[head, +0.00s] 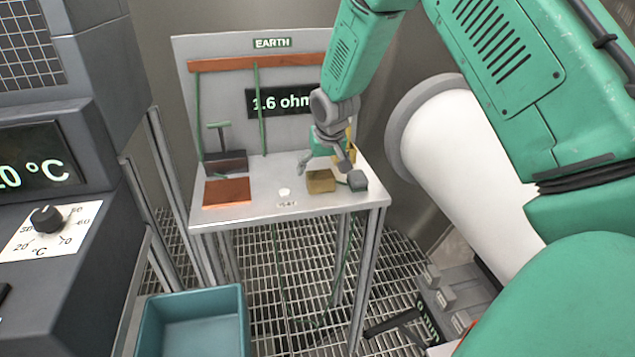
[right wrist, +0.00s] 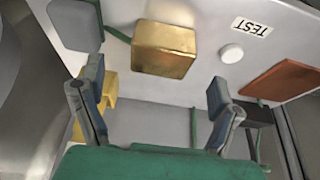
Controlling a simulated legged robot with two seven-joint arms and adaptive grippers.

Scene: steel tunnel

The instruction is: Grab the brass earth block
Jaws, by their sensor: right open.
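The brass earth block (head: 321,183) sits on the grey table under the EARTH panel, near its front edge. In the right wrist view the block (right wrist: 164,49) is a gold box beyond the fingertips, between their lines. My right gripper (head: 325,165) is just above and behind the block in the head view. It is open and empty, with its two fingers (right wrist: 155,90) wide apart in the wrist view. A green lead runs from the block to a dark grey-green block (head: 357,181) beside it. My left gripper does not show.
The grey table (head: 250,213) also bears a copper plate (head: 228,192), a white button (head: 284,192) by the TEST label, and a dark-based green-handled item (head: 222,150). A yellow object (right wrist: 109,90) stands near the gripper. A white cylinder (head: 450,140) lies right of the table; a teal bin (head: 195,325) is front left.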

